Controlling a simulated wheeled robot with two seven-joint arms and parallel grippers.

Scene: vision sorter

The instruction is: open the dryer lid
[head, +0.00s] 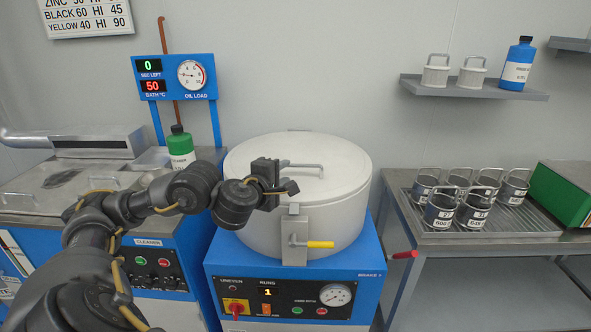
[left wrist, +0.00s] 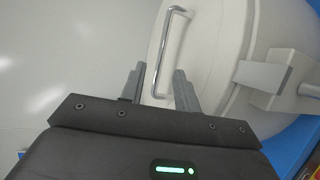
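The dryer (head: 275,235) is a round cream drum on a blue base. Its cream lid (head: 335,182) lies flat and closed on top. The metal lid handle (head: 305,166) is a low bar on the lid, and it also shows in the left wrist view (left wrist: 170,45). A latch with a yellow grip (head: 320,244) sits on the drum's front. My left gripper (head: 288,176) is over the lid beside the handle. In the left wrist view its fingers (left wrist: 161,75) are apart, with the handle's lower end appearing between them; contact cannot be told. My right gripper is out of view.
A red-tipped lever (head: 404,255) sticks out at the dryer's right. A cart with several labelled baskets (head: 441,208) stands at right. A cleaner bench (head: 60,200) with a green-topped bottle (head: 180,148) is at left. A gauge panel (head: 174,77) rises behind; a shelf (head: 475,90) hangs at right.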

